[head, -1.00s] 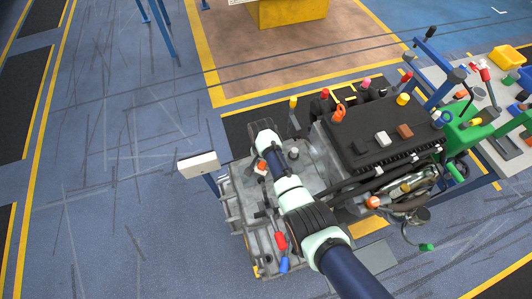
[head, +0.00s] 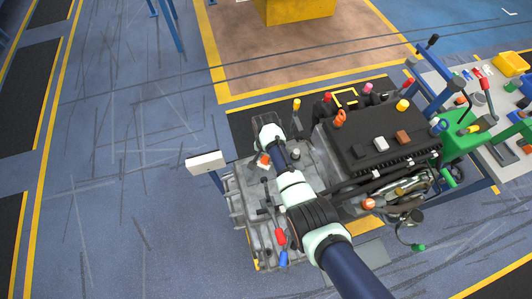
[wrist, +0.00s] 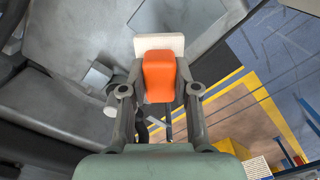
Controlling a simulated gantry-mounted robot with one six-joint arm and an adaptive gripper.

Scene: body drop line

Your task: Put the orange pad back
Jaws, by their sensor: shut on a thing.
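The orange pad (wrist: 160,78) is a small rounded block between the two fingers of my gripper (wrist: 160,88) in the wrist view. My gripper is shut on it. A pale flat block (wrist: 160,42) shows just beyond the pad; I cannot tell whether they touch. In the head view the orange pad (head: 264,158) is a small orange patch beside my wrist, above the grey gearbox casting. My arm hides part of that casting, and the fingertips are too small there to make out.
The grey casting (head: 240,205) joins a black engine cover (head: 375,135) bearing a white block (head: 381,144) and a brown block (head: 403,137). A white panel (head: 206,161) stands left on a post. Knobs and hoses crowd the engine. The floor at left is clear.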

